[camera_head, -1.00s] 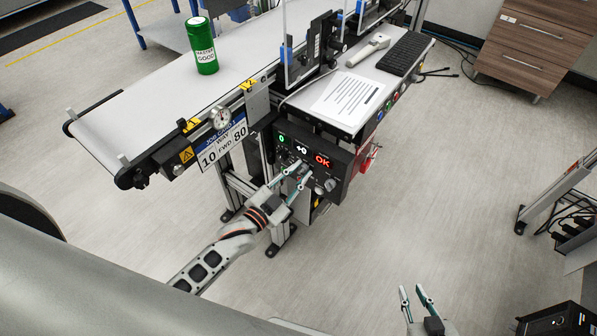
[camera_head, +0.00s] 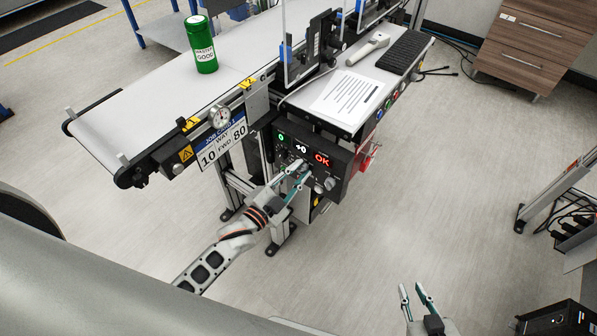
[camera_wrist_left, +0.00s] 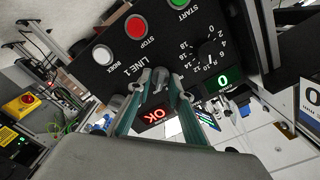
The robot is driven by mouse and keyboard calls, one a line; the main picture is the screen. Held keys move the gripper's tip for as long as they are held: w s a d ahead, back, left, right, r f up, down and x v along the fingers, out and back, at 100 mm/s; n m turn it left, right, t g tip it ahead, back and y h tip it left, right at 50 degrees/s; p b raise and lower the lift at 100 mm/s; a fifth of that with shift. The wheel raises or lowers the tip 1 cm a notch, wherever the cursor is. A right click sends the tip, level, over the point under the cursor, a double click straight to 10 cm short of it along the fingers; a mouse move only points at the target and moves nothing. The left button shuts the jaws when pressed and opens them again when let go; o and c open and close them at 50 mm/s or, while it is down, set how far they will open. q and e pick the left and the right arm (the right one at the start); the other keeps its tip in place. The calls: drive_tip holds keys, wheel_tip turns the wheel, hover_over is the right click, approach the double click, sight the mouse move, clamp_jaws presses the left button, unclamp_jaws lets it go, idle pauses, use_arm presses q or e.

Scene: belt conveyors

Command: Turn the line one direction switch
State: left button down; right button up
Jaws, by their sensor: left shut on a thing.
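The black line one control panel (camera_head: 338,160) hangs under the conveyor's side, with lit displays reading 0, +0 and OK. In the left wrist view the panel (camera_wrist_left: 98,75) is labelled LINE 1. My left gripper (camera_head: 304,169) is at the panel's lower middle. In the left wrist view the same gripper (camera_wrist_left: 161,77) has its fingertips closed around a small switch knob on the panel, just beside the LINE 1 label. The knob is mostly hidden between the fingers, so its pointing direction cannot be told. My right gripper (camera_head: 415,289) is open and empty above the floor.
Near the gripped knob are a red stop button (camera_wrist_left: 136,27), a green start button (camera_wrist_left: 179,3), a white index button (camera_wrist_left: 103,54) and a numbered dial (camera_wrist_left: 209,52). A green can (camera_head: 203,50) stands on the conveyor belt (camera_head: 150,80). A job card (camera_head: 222,145) hangs left of the panel.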

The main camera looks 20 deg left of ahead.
use_arm(q)
drive_tip(key=c, duration=1.8)
unclamp_jaws()
drive_tip(key=shift+c, duration=0.2)
drive_tip(key=v, duration=1.2)
